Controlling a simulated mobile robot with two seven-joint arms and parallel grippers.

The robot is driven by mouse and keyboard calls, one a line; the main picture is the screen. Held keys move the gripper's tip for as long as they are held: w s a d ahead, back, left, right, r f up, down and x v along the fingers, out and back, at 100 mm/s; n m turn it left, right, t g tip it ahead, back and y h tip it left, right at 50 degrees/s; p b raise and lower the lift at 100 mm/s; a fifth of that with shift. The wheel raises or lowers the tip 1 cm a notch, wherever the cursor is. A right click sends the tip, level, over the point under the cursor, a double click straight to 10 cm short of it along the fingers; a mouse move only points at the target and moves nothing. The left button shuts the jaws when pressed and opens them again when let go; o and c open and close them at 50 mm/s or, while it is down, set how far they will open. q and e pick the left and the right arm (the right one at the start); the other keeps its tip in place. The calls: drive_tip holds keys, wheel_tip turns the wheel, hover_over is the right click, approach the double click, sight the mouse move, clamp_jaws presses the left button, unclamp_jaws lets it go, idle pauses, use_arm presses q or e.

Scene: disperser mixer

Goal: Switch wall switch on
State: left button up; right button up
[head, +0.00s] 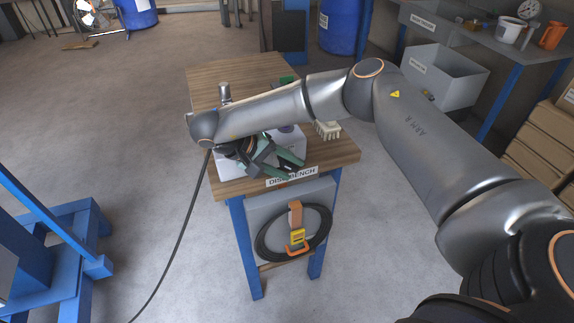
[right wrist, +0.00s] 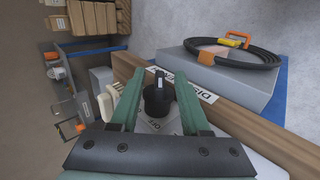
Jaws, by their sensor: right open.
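The switch shows in the right wrist view as a black rotary knob (right wrist: 158,98) with a white mark, on a pale box with a partly visible "OFF" label. My right gripper (right wrist: 160,78) is open, with one green finger on each side of the knob. I cannot tell whether either finger touches it. In the head view my right gripper (head: 275,166) is over the pale box (head: 292,142) near the front edge of the wooden bench (head: 235,71); the gripper and arm hide the knob there. My left gripper is not in view.
A cable coil (head: 321,244) with an orange clamp hangs on the bench's front panel. A cream comb-like piece (head: 328,130) lies right of the box. A grey bin (head: 443,78) stands further right, a blue frame (head: 62,255) at left.

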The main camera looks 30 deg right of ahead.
drive_tip(key=shift+c, duration=0.3)
clamp_jaws()
idle(0.3)
